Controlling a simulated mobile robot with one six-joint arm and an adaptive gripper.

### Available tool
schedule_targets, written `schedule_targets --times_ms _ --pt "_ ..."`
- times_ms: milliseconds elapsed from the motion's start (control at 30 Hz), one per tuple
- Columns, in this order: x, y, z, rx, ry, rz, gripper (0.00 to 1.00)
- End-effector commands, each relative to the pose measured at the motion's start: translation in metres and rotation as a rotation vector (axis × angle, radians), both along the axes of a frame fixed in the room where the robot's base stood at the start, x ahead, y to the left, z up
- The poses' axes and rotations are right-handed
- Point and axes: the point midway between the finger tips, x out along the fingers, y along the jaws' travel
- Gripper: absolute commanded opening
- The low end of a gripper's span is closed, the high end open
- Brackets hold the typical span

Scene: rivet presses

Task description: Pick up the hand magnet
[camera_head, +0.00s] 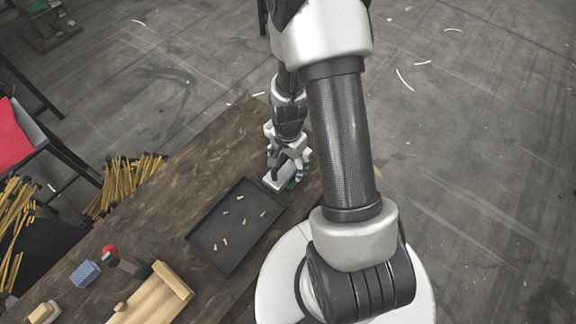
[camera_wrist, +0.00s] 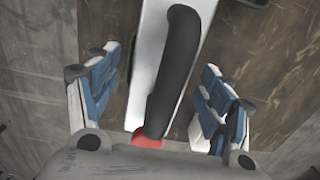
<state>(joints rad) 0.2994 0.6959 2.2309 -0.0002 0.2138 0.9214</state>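The hand magnet (camera_wrist: 202,20) is a silver block with a black bar handle and a red piece at its near end. In the wrist view it lies between the two blue-padded fingers of my gripper (camera_wrist: 160,78). Gaps show between the handle and each finger, so the gripper is open around it, not touching the handle. In the head view my gripper (camera_head: 286,160) is low over the wooden table's far end, with the pale magnet (camera_head: 273,181) just below it, partly hidden.
A black tray (camera_head: 203,259) with several small brass-coloured pieces lies beside the magnet on the wooden table (camera_head: 180,165). A blue block (camera_head: 85,274), a red-topped item (camera_head: 110,251) and a wooden fixture (camera_head: 155,298) stand nearer. Something green (camera_head: 291,184) shows next to the magnet.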

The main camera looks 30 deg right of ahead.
Motion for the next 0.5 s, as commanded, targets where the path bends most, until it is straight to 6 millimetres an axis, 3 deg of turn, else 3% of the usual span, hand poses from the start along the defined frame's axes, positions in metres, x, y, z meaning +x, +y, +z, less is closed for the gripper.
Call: schedule_targets --times_ms 500 --pt "-0.0002 0.0 0.0004 0.0 0.001 0.0 0.39"
